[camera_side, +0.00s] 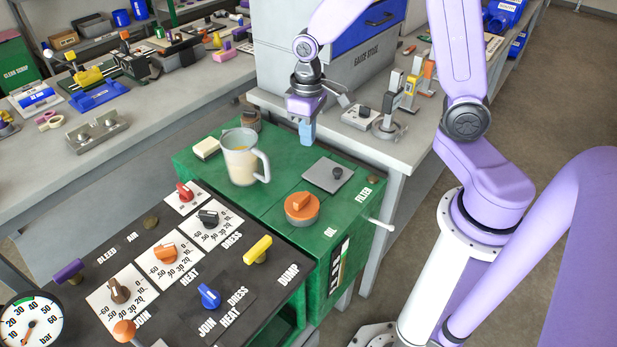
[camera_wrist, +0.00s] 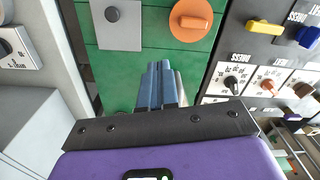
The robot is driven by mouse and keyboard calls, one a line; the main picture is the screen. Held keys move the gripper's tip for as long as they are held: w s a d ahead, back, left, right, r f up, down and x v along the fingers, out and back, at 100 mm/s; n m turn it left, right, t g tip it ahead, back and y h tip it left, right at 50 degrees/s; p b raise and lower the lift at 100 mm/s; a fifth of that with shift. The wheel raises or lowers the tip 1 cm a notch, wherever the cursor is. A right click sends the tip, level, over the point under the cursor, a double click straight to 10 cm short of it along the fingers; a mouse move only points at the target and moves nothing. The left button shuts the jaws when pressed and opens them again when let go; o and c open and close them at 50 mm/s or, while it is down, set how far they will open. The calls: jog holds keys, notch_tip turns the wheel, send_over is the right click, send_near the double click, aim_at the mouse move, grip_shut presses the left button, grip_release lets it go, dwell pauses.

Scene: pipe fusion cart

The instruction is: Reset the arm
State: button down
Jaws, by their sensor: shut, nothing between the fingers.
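My gripper (camera_side: 307,130) hangs with its blue fingers pointing down above the back of the green cart (camera_side: 290,215), to the right of a clear jug. In the wrist view the two blue fingers (camera_wrist: 160,84) lie side by side, shut with nothing between them. My purple arm reaches in from the right. The fingers look clear of the cart top, though the exact height cannot be told.
The jug (camera_side: 241,160) stands close to my gripper. An orange knob (camera_side: 301,207) and a grey plate (camera_side: 328,175) are on the cart top. A black panel (camera_side: 190,270) with several coloured knobs is in front. A grey bench (camera_side: 385,150) with gauges stands behind.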

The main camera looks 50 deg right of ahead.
jog(key=s+a+r+n, duration=0.1)
jog(key=s+r+n, duration=0.2)
jog(key=s, duration=0.8)
jog(key=s+a+r+n, duration=0.2)
jog(key=s+r+n, duration=0.2)
jog(key=s, duration=0.7)
jog(key=n, duration=0.2)
jog(key=shift+s+n, duration=0.2)
jog(key=shift+n, duration=0.1)
